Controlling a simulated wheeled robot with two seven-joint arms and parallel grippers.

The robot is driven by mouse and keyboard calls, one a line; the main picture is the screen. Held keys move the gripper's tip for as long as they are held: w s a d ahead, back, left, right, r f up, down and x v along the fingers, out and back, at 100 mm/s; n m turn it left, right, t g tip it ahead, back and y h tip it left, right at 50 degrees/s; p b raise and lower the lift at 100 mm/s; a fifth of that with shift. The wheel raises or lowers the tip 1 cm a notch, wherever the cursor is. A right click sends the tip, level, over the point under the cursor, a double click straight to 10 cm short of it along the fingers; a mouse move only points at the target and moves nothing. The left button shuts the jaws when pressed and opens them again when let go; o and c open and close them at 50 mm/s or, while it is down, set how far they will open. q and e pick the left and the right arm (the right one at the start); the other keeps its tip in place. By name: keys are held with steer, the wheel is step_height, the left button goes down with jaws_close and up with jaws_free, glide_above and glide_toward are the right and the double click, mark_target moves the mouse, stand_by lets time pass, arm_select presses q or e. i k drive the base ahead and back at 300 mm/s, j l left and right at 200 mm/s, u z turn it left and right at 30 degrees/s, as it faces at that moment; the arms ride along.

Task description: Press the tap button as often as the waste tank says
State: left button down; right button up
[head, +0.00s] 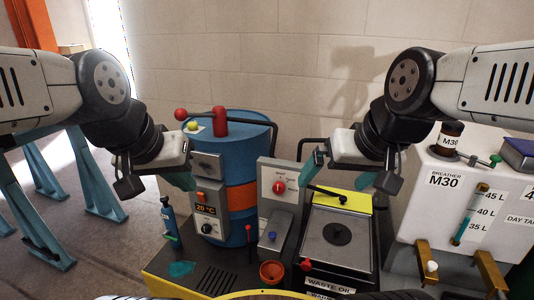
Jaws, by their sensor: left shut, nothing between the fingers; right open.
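The waste tank (338,262) is a grey box with a dark round cap and a yellow back edge, at centre right. Its front label reads "WASTE OIL"; a second line below is cut off, and I cannot read a number. Which part is the tap button I cannot tell; a small blue-grey box with a knob (272,238) stands left of the tank, above an orange-red cup (271,272). My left gripper (181,181) is shut and empty before the blue drum. My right gripper (338,172) is open and empty above the tank's back edge.
A white M30 tank (420,215) with a level gauge is at right. A blue bottle (168,215) stands left.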

mark_target(272, 236)
steer(key=k+l+u, duration=0.1)
steer(key=k+l, duration=0.4)
steer(key=k+l+u, duration=0.1)
steer(key=k+l, duration=0.35)
steer(key=k, duration=0.2)
steer(key=k+l+u, duration=0.15)
steer(key=k+l, duration=0.25)
steer(key=k, duration=0.2)
